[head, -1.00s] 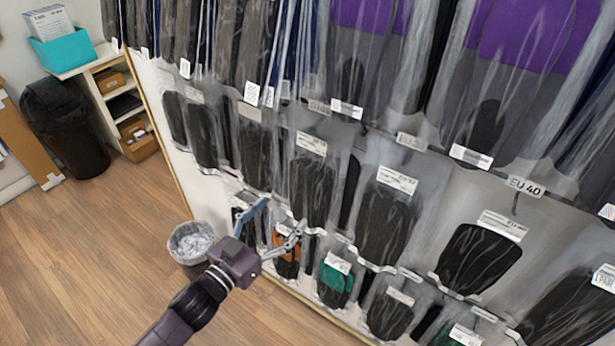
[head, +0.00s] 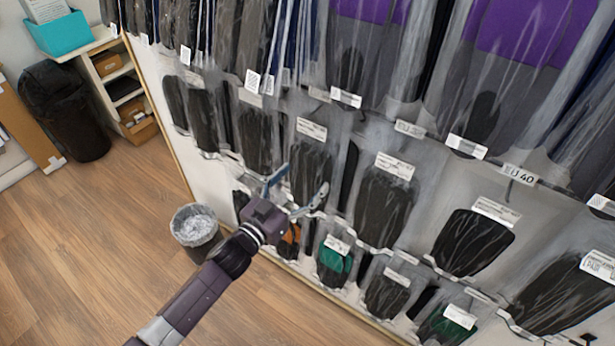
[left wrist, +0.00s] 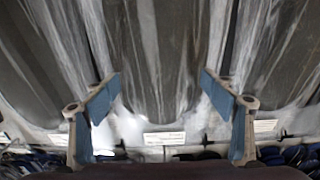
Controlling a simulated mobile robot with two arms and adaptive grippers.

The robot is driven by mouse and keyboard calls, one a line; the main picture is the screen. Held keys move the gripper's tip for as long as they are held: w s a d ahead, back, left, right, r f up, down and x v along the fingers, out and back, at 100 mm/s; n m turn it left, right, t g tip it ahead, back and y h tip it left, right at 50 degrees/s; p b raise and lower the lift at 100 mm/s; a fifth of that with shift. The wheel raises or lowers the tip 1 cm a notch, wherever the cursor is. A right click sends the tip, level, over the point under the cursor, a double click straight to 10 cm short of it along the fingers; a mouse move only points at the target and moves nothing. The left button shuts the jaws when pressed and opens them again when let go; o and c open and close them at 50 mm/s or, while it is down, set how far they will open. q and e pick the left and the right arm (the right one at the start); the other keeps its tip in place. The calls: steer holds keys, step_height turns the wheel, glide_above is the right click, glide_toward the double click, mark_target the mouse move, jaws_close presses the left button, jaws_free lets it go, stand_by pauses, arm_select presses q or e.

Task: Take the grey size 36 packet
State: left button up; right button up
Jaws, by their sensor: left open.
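Clear packets of dark grey insoles hang in rows on the wall rack. Their small labels are too blurred to read, so I cannot tell which is size 36. My left gripper (head: 298,180) is open and empty, its two blue fingers spread in front of a dark grey packet (head: 313,160) in the middle row. In the left wrist view the open fingers (left wrist: 160,78) stand either side of a grey packet (left wrist: 155,45). Whether they touch its plastic I cannot tell. Another grey packet (head: 384,205) hangs to the right. My right gripper is not recognisable in view.
Smaller packets hang below, including a green one (head: 334,262) and an orange one (head: 289,238). Larger purple-and-grey packets (head: 520,40) hang above. A lined waste bin (head: 196,232) stands on the floor by the rack. Open wooden floor (head: 90,250) lies to the left.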

arm_select(q)
steer(key=c, duration=1.3)
steer(key=shift+r, duration=0.15)
